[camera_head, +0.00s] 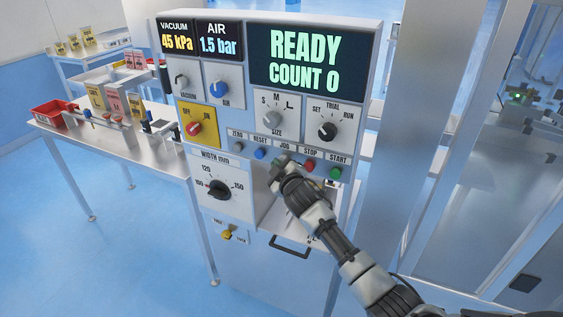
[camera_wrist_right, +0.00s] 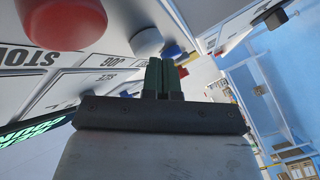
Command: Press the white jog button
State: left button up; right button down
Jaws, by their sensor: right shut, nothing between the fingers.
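The white jog button (camera_wrist_right: 147,41) shows in the right wrist view as a round white cap on the panel, with the JOG label beside it. In the head view my right gripper (camera_head: 279,166) covers most of the place under the JOG label. The gripper is shut and empty. In the wrist view its green fingertips (camera_wrist_right: 160,62) are close to the white button, a little below it in the picture. I cannot tell whether they touch it. My left gripper is not in view.
The red STOP button (camera_head: 309,166) and blue RESET button (camera_head: 260,154) flank the jog button. The green START button (camera_head: 335,172) is further right. The display (camera_head: 305,58) reads READY, COUNT 0. A width dial (camera_head: 219,189) sits below left. A side table (camera_head: 75,124) holds a red bin (camera_head: 50,112).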

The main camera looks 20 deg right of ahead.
jog(key=shift+s+a, duration=0.4)
jog(key=shift+a, duration=0.05)
jog(key=s+a+p, duration=0.1)
jog(key=s+a, duration=0.3)
jog(key=shift+a, duration=0.3)
jog(key=shift+f, duration=0.1)
dwell(0.7)
jog(key=s+f+m+g+b, duration=0.1)
jog(key=s+f+g, duration=0.35)
jog(key=f, duration=0.85)
jog(key=s+f+m+g+b, duration=0.1)
jog(key=s+f, duration=0.6)
jog(key=f, duration=0.5)
jog(key=s+f+m+g+b, duration=0.15)
jog(key=s+f, duration=0.35)
jog(key=f, duration=0.8)
jog(key=s+f+m+g+b, duration=0.1)
jog(key=s+f+g, duration=0.2)
jog(key=s+f, duration=0.4)
jog(key=s+f+m+g+b, duration=0.1)
jog(key=s+f+g, duration=0.2)
jog(key=s, duration=1.6)
jog(key=s+f+m+g+y+b, duration=0.1)
jog(key=s+f+g, duration=0.2)
jog(key=s+f, duration=0.8)
jog(key=s, duration=0.3)
jog(key=shift+a+f, duration=0.3)
jog(key=shift+f, duration=0.05)
